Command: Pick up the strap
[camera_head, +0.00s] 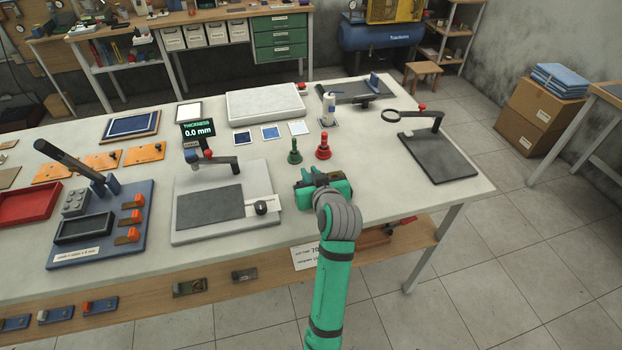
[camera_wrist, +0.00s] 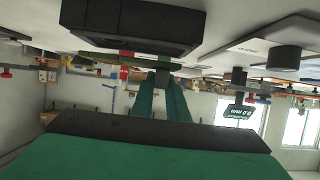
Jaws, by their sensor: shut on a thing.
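My gripper (camera_head: 310,171) is low over the front part of the white worktable (camera_head: 370,210), right of the grey plate. In the wrist view its two green fingers (camera_wrist: 164,98) are close together, shut on a small dark thing (camera_wrist: 162,80) that shows only in part. I cannot make out whether this is the strap. In the head view my gripper and arm hide what is between the fingers. A black block (camera_wrist: 130,25) fills the top of the wrist view, close to the lens.
A green stamp-like piece (camera_head: 294,153) and a red one (camera_head: 323,149) stand just beyond my gripper. The grey plate (camera_head: 262,228) with a dark pad is at left, a black board (camera_head: 440,160) with a magnifier at right. Bare tabletop lies between my gripper and that board.

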